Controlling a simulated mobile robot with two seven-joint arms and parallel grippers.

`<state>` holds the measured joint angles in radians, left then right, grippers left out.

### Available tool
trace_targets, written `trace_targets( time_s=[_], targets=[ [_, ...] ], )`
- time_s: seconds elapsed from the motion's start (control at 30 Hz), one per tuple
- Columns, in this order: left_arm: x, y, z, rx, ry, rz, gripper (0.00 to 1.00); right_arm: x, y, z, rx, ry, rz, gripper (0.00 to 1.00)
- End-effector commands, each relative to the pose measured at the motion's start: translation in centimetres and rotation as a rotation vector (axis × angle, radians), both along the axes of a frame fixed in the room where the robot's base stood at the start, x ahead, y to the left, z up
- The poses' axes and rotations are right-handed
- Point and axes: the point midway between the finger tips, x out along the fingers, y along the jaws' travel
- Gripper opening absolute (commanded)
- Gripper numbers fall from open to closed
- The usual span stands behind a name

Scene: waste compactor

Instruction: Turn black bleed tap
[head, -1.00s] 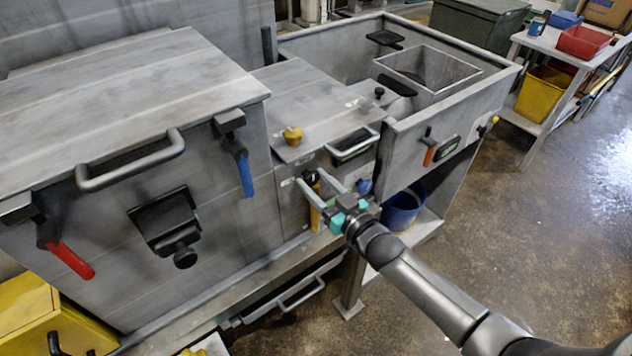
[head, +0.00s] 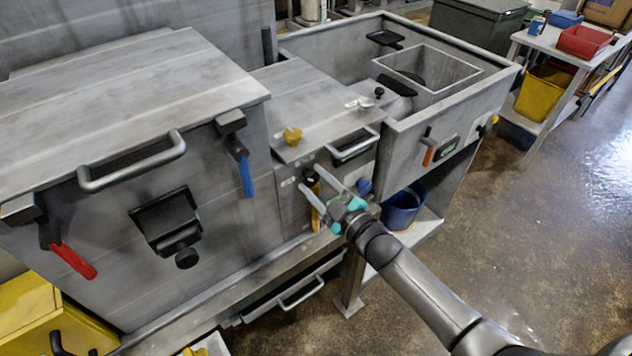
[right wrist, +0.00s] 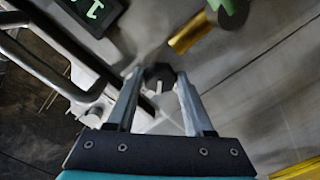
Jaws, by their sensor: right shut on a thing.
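The black bleed tap (head: 311,178) is a small dark knob on the front of the middle grey cabinet, partly hidden by my fingers. In the right wrist view it shows as a dark faceted knob (right wrist: 160,74) between the fingertips. My right gripper (head: 313,181) reaches in from the lower right, and its two fingers are closed on the knob's sides. The gripper also shows in the right wrist view (right wrist: 159,80). My left gripper is not in view.
A yellow knob (head: 293,136) sits on the cabinet top above. A blue knob (head: 364,186) is close right of my gripper. A blue bucket (head: 402,208) stands on the shelf below. A large door with a bar handle (head: 130,162) is at left. Floor at right is clear.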

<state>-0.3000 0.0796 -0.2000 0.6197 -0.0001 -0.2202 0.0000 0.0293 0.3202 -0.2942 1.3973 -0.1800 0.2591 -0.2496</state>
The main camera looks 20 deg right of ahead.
Motion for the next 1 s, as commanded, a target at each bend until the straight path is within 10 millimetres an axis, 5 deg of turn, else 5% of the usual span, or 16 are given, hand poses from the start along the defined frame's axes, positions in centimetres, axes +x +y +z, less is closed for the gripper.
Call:
trace_targets(
  time_s=[0.6, 1.0],
  targets=[
    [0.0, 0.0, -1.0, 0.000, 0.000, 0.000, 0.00, 0.0, 0.0, -0.1, -0.509, -0.185, 0.000, 0.00],
    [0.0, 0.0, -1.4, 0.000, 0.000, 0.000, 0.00, 0.0, 0.0, 0.0, -0.665, -0.241, 0.000, 0.00]
  ],
)
